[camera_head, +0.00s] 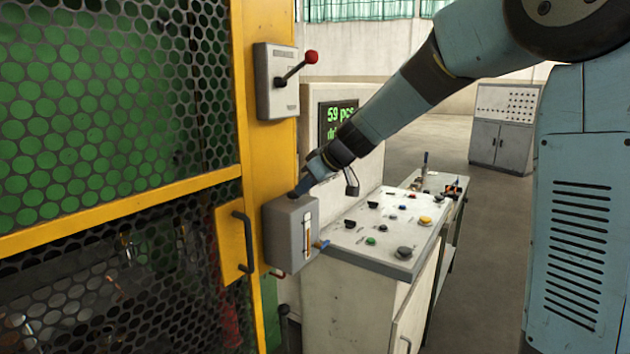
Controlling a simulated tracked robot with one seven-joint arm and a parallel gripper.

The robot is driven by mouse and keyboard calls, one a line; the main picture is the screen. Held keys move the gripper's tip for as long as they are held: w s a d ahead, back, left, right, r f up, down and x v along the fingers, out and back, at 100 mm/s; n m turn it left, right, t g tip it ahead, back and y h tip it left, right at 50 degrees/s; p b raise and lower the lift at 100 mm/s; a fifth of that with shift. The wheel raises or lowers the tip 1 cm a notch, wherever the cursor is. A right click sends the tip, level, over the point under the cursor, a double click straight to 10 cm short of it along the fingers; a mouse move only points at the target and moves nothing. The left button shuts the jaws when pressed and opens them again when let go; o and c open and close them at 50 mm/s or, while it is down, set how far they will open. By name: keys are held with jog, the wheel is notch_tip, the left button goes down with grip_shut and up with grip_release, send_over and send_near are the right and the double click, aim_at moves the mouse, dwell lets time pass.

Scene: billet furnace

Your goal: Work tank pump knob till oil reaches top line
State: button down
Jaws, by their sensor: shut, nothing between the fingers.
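The grey oil tank (280,236) is fixed to the yellow post, low in the middle of the view. Its front carries a narrow upright sight glass (308,232) with amber oil showing in it. The glass is too small here to read the oil level against the lines. My gripper (298,190) is shut and empty, pointing down at the top of the tank. The pump knob is not clearly seen; the fingertips cover that spot. I cannot tell whether they touch it.
A box with a red-knobbed lever (277,80) is on the post above the tank. A yellow-framed mesh guard (110,212) with a black handle (243,242) stands left. A button console (385,230) and a green-text display (336,122) are close right.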

dwell(0.3)
notch_tip(320, 180, up, 4)
jog(key=shift+f, duration=0.1)
jog(key=v, duration=1)
dwell(1.0)
jog(key=r, duration=0.3)
jog(key=shift+s+a, duration=0.2)
jog(key=shift+a, duration=0.1)
